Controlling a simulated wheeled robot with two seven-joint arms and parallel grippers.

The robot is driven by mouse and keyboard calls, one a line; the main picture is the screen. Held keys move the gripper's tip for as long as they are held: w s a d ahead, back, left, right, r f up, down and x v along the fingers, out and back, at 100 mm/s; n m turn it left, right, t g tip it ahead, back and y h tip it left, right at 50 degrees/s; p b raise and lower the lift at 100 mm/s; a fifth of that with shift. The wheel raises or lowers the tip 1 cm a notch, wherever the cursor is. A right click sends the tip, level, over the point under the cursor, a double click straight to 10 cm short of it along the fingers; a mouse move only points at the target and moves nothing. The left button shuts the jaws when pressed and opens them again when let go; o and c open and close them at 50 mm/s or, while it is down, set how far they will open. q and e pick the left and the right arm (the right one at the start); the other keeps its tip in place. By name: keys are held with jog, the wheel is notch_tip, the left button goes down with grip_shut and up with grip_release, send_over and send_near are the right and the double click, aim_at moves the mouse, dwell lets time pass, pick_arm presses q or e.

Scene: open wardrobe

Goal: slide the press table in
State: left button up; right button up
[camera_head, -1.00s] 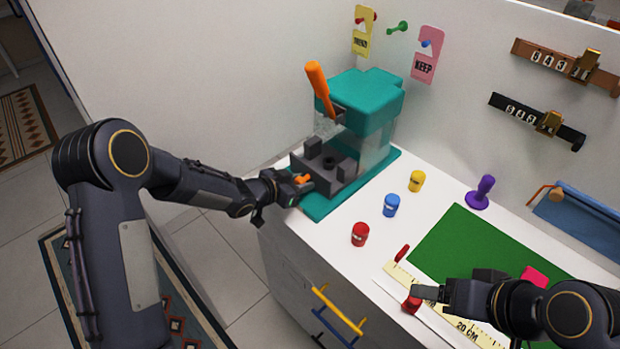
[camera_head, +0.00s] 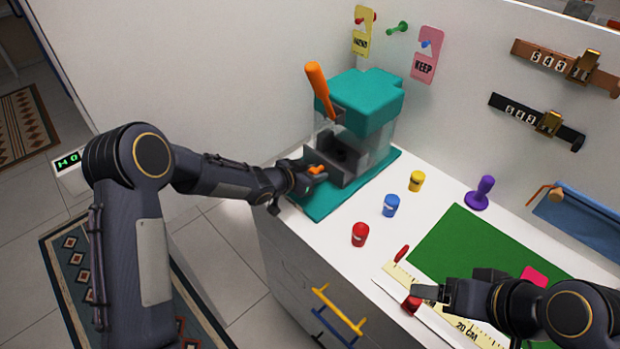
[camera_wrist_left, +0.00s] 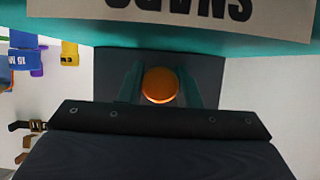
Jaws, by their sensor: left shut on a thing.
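The teal press (camera_head: 365,98) stands on its teal base at the counter's left end, with its orange lever (camera_head: 319,88) raised. Its dark grey press table (camera_head: 349,176) sits low on the base, largely under the teal head; its far part is hidden. My left gripper (camera_head: 314,171) is at the table's near side, shut on the orange knob (camera_head: 317,168). In the left wrist view the knob (camera_wrist_left: 160,85) sits between the two fingers. My right gripper (camera_head: 424,293) is beside a red knob (camera_head: 411,304) at the counter's front; its jaw state is unclear.
Red (camera_head: 360,234), blue (camera_head: 391,205) and yellow (camera_head: 416,181) small pots stand right of the press. A purple-handled stamp (camera_head: 480,193), green mat (camera_head: 470,246) and ruler (camera_head: 403,277) lie farther right. The wall is behind the press.

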aim_at(320, 166)
pick_arm(q)
jog(key=shift+d, duration=0.1)
jog(key=shift+w+d+r+p, duration=0.1)
jog(key=shift+w+d+p, duration=0.4)
jog(key=shift+w+d, duration=0.75)
jog(key=o, duration=0.4)
jog(key=shift+w+d, duration=0.1)
jog(key=shift+w, duration=0.1)
jog(key=o, duration=0.6)
jog(key=shift+p+v, duration=0.55)
jog(key=shift+v, duration=3.5)
jog(key=shift+s, duration=0.1)
